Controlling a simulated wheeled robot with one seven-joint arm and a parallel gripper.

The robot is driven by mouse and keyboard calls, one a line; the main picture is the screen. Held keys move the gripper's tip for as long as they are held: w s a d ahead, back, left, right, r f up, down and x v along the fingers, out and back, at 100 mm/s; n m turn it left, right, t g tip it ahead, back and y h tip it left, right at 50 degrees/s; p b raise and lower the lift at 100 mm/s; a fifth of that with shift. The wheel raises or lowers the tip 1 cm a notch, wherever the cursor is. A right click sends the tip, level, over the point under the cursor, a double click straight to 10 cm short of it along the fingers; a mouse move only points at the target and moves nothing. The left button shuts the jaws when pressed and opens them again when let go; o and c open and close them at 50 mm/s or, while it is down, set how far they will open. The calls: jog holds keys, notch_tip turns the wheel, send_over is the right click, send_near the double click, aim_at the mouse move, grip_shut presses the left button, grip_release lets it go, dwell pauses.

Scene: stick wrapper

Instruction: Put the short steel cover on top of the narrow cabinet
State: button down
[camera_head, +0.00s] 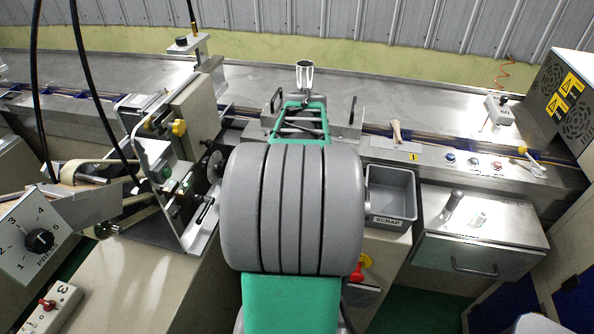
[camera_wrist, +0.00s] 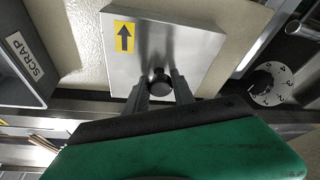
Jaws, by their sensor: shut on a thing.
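The short steel cover (camera_wrist: 193,45) is a flat bright steel plate with a yellow arrow label and a black knob (camera_wrist: 160,84). It is in the upper middle of the wrist view. My gripper (camera_wrist: 160,76) is shut on the black knob, one finger on each side. A beige surface (camera_wrist: 75,42), perhaps the narrow cabinet, shows behind and beside the cover. I cannot tell whether the cover touches it. In the head view my own arm fills the middle and hides the cover and my fingers.
The grey scrap bin (camera_head: 391,193) is right of my arm in the head view and at the left of the wrist view (camera_wrist: 22,58). A numbered dial (camera_wrist: 268,84) is right of the cover. Rollers and brackets (camera_head: 170,160) crowd the left; a drawer unit (camera_head: 480,250) stands right.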

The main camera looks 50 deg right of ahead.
jog(key=shift+r, duration=0.1)
jog(key=c, duration=1.1)
grip_release()
jog(key=shift+f, duration=0.2)
jog(key=shift+o, duration=0.2)
